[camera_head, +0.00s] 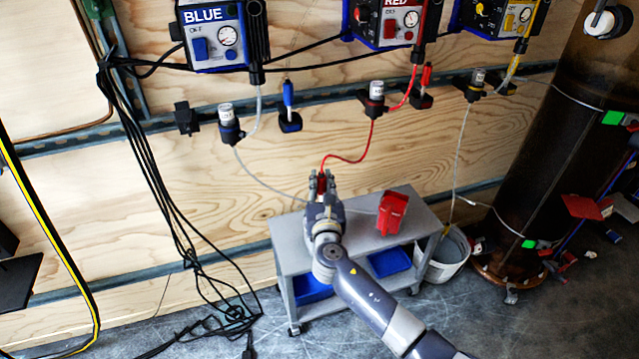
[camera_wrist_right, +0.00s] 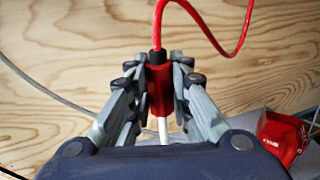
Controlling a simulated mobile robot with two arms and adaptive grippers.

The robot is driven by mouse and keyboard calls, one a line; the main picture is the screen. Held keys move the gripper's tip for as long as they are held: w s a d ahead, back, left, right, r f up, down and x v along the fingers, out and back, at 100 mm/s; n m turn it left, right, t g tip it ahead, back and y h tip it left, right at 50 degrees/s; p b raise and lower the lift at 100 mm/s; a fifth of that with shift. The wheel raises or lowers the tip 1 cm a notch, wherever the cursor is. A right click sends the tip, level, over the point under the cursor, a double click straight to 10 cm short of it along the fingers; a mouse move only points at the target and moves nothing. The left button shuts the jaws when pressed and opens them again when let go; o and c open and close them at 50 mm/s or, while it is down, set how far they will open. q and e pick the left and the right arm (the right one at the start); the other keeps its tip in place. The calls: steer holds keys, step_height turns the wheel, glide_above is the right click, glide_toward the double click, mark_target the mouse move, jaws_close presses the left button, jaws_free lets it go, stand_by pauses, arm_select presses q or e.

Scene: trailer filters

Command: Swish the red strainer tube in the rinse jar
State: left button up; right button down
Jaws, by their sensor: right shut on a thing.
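My right gripper (camera_head: 322,184) is shut on the red strainer tube (camera_wrist_right: 160,92), above the back left part of the grey cart (camera_head: 360,236). In the right wrist view the tube is upright between the fingers, with a red hose from its top and a thin white stem below. The stem's lower end is hidden behind the gripper body. A red container (camera_head: 392,212) stands on the cart, right of my gripper and apart from it; it also shows in the right wrist view (camera_wrist_right: 280,138). I cannot tell whether it is the rinse jar. My left gripper is out of view.
The red hose (camera_head: 350,158) runs up to a holder on the wooden wall, under the RED control box (camera_head: 395,24). A white bucket (camera_head: 447,256) stands right of the cart. Black cables (camera_head: 150,180) hang at the left. A dark drum (camera_head: 560,130) stands at the right.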

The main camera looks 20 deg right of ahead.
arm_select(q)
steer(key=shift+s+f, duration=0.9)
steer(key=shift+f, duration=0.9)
arm_select(e)
steer(key=shift+d+r+p, duration=0.45)
steer(key=shift+d+r, duration=0.05)
steer(key=shift+a+f+b, duration=0.3)
steer(key=shift+f+b, duration=0.3)
steer(key=shift+f, duration=0.05)
arm_select(q)
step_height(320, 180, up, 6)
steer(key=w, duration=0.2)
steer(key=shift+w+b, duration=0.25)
steer(key=shift+b, duration=0.1)
arm_select(e)
steer(key=shift+a+f, duration=0.25)
steer(key=shift+f, duration=0.15)
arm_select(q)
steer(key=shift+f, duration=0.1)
